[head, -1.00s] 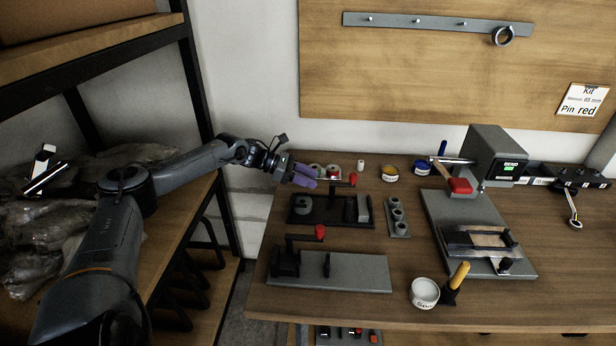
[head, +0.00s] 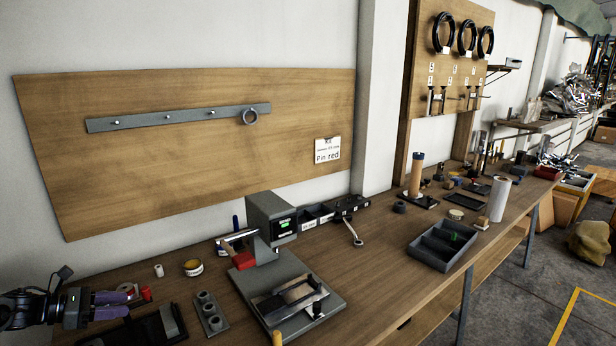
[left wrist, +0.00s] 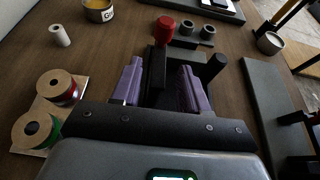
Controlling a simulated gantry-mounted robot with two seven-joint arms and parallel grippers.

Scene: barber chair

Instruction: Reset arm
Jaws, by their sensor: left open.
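My left gripper (head: 128,303) comes in at the lower left of the head view, above the workbench. In the left wrist view its two purple fingers (left wrist: 160,90) are spread apart with nothing held between them. Beyond and below the fingers is a dark fixture with a red knob (left wrist: 164,30). I cannot tell from this view how far the fingers are above it. My right gripper is not in view.
A press with a red handle (head: 243,261) stands on the bench (head: 375,261). A grey divided tray (head: 430,254) is farther right. Spools on a board (left wrist: 40,128) lie left of the left gripper.

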